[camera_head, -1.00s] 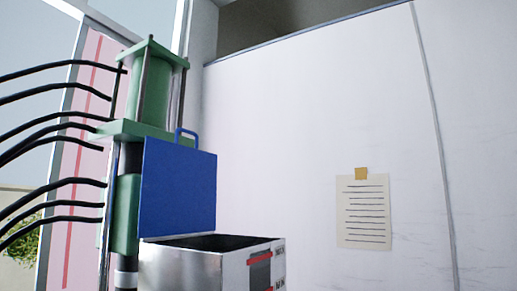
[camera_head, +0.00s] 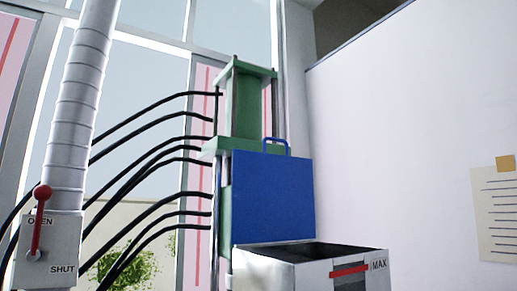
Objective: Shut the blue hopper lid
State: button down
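The blue hopper lid (camera_head: 272,196) stands upright, raised at the back edge of the metal hopper (camera_head: 268,272). A blue loop handle (camera_head: 276,142) is on the lid's top edge. The hopper's top is open and its inside looks dark. Its front has a level window with a red mark (camera_head: 350,270) beside the word MAX. The hopper's lower part is cut off by the frame. My gripper is not in view.
A green machine (camera_head: 245,105) with several black hoses (camera_head: 150,165) stands behind the lid. A white wall with a note (camera_head: 497,215) is at right.

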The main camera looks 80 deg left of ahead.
aim_at(273, 201)
jog(key=u, duration=1.65)
